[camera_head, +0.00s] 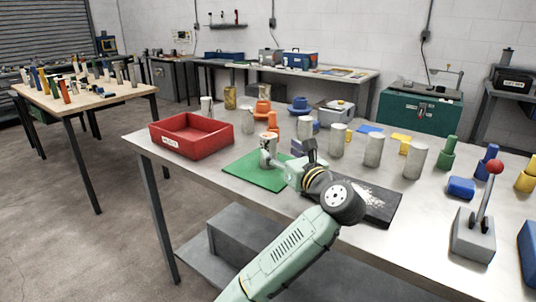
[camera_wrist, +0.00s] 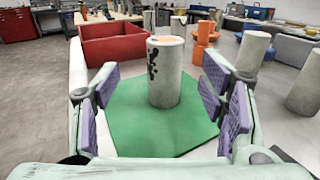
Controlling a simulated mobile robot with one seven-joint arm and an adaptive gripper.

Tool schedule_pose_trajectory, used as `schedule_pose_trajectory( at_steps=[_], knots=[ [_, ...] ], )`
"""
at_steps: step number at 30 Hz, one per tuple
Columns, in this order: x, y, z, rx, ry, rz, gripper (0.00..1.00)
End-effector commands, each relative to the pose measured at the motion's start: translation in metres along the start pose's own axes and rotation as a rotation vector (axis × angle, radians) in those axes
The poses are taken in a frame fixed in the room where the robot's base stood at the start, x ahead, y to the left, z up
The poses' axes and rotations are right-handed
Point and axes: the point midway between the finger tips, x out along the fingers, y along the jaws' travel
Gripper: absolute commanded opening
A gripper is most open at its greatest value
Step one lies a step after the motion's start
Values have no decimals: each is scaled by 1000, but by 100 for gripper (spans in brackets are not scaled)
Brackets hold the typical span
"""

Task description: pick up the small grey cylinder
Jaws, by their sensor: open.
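A small grey cylinder (camera_wrist: 166,74) with dark marks on its side and an orange-tinted top stands upright on the green mat (camera_wrist: 127,131). In the head view this cylinder (camera_head: 267,142) is partly hidden by my gripper (camera_head: 272,158). In the wrist view my gripper (camera_wrist: 165,95) is open, with purple-padded fingers on the left and right of the cylinder. Clear gaps show on both sides, and neither pad appears to touch it. The cylinder looks a little beyond the fingertips, but the exact depth is hard to tell.
A red tray (camera_head: 207,151) stands left of the mat. Other grey cylinders (camera_head: 374,150) and orange pieces (camera_head: 272,121) stand behind and to the right. A dark plate (camera_head: 378,207) lies right of the mat. A lever box (camera_head: 475,236) stands farther right.

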Motion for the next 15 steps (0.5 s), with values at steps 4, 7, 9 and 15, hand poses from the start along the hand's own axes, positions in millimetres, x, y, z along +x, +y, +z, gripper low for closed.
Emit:
schedule_pose_trajectory(
  at_steps=[4,7,9,15],
  knots=[
    [26,1,2,-2,2,3,65],
    [36,1,2,-2,1,1,65],
    [40,0,1,-4,0,0,65],
    [64,-4,2,-3,2,1,65]
  ],
)
